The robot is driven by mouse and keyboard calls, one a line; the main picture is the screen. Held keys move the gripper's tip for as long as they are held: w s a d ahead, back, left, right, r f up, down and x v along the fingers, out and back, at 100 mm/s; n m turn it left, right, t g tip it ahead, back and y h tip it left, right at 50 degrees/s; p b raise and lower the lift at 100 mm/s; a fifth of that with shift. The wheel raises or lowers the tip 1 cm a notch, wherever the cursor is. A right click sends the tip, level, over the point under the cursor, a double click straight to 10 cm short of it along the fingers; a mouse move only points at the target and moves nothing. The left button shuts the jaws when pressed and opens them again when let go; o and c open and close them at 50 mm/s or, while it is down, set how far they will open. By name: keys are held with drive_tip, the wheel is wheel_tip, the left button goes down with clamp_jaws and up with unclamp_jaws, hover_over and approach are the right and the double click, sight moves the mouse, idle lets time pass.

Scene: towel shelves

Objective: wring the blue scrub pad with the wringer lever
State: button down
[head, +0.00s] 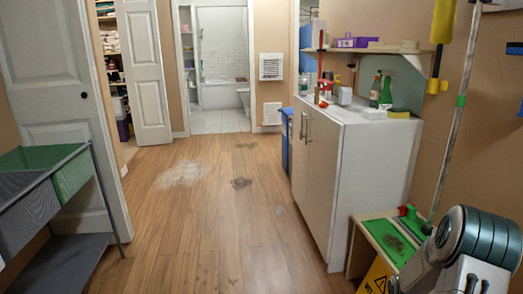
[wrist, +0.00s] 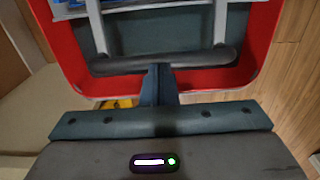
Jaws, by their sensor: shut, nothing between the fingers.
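In the wrist view, my gripper (wrist: 158,78) is shut with nothing between its fingers. Its tips are at a dark bar carried on two grey arms, which looks like the wringer lever (wrist: 110,66); I cannot tell whether they touch it. The bar lies across a red-rimmed container (wrist: 262,45) with a dark inside. A small blue and white patch (wrist: 70,6) shows at the top left edge, too cut off to tell whether it is the blue scrub pad. In the head view, my arm fills the lower right and the gripper is not seen.
A white cabinet (head: 345,180) with bottles on top stands right of the middle. A yellow wet-floor sign (head: 376,278) and a green-topped box (head: 390,240) are by my arm. A cart with green and grey bins (head: 70,178) stands left. The wooden floor (head: 200,215) between is clear.

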drive_tip(key=shift+f, duration=0.1)
drive_tip(key=shift+f, duration=0.3)
drive_tip(key=shift+r, duration=0.1)
idle(0.4)
drive_tip(key=shift+s+f+p, duration=0.1)
drive_tip(key=shift+f+p, duration=0.3)
idle(3.7)
drive_tip(key=shift+r, duration=0.1)
wheel_tip(320, 180, up, 8)
drive_tip(key=p, duration=0.6)
idle(0.5)
